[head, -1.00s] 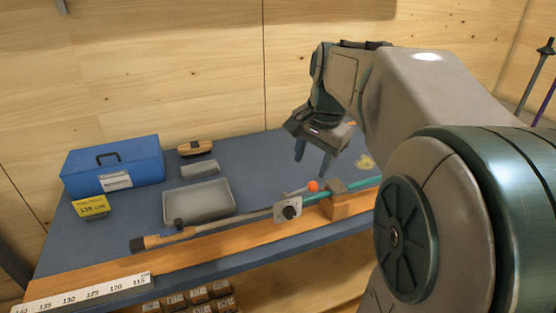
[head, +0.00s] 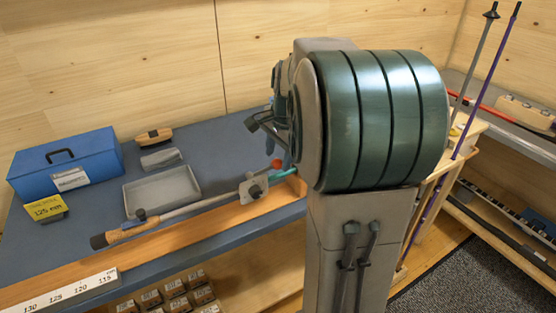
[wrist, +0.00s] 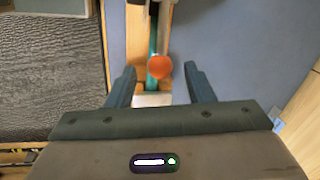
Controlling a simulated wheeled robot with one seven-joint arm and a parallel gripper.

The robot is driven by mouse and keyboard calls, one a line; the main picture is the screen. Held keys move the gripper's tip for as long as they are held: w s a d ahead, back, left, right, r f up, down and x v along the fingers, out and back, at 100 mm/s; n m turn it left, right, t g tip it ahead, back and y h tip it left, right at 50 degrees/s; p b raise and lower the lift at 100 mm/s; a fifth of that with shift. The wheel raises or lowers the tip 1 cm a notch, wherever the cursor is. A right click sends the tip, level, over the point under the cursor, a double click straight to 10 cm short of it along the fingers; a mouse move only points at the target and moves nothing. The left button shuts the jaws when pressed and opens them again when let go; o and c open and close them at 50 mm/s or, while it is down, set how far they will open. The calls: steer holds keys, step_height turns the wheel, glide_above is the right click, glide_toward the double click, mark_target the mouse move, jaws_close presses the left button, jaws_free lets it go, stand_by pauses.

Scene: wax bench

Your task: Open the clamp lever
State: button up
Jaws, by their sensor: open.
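The clamp lever's orange ball knob (head: 277,163) stands beside the metal clamp plate (head: 253,189) on the bench's front wooden rail. In the wrist view the knob (wrist: 159,66) lies between the tips of my gripper (wrist: 159,78), whose two blue-grey fingers are spread, one on each side with a gap. I cannot tell the height between fingers and knob. The lever's arm is mostly hidden under the knob. A ski pole with a cork handle (head: 128,231) runs through the clamp, and its teal shaft (head: 284,175) shows beyond. In the head view my arm hides most of the gripper.
A ruler (head: 75,293) lies along the front edge. Poles (head: 474,60) stand at the right.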

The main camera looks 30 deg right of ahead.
steer(key=shift+w+f, duration=0.15)
steer(key=shift+f, duration=0.8)
steer(key=shift+c, duration=0.3)
jaws_close()
